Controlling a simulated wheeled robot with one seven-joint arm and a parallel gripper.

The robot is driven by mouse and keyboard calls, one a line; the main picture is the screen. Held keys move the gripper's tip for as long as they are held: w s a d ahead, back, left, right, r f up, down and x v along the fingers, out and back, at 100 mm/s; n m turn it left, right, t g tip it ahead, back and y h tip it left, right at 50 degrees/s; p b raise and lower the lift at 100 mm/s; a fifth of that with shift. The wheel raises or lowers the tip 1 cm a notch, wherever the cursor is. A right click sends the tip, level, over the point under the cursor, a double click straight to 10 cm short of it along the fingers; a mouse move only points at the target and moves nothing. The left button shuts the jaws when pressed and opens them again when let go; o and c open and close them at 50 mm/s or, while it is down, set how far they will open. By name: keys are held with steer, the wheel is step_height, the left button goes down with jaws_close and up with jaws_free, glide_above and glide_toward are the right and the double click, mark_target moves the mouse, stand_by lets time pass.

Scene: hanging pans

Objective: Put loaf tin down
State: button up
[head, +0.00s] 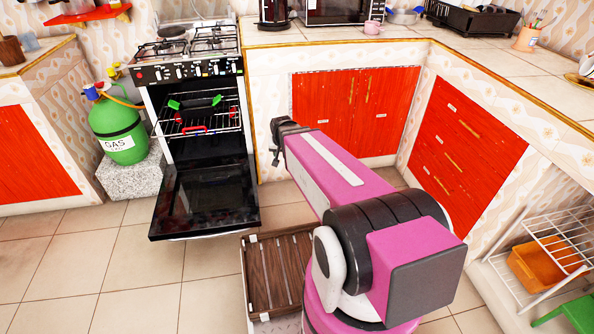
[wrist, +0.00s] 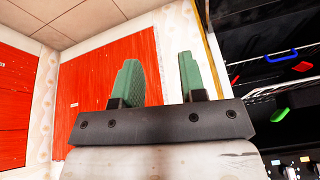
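My gripper (wrist: 160,70) shows in the wrist view with its two green finger pads apart and nothing between them. In the head view my gripper is at the far end of my pink arm, to the right of the open oven (head: 205,195), and its fingers are mostly hidden. A dark pan with green ends (head: 197,102) sits on the oven's wire rack. It may be the loaf tin, but I cannot tell for sure. Red handles (head: 195,129) show below it. In the wrist view, a green handle (wrist: 279,114) and a red one show inside the dark oven at the right.
The oven door hangs open over the tiled floor. Red cabinets (head: 355,105) stand behind my arm. A green gas bottle (head: 117,128) stands left of the oven. The floor at the front left is clear.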

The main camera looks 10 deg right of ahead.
steer(key=s+d+n+g, duration=0.2)
steer(key=s+d+g, duration=0.2)
steer(key=s, duration=0.9)
steer(key=shift+s+r, duration=0.2)
steer(key=shift+r, duration=0.05)
stand_by(0.9)
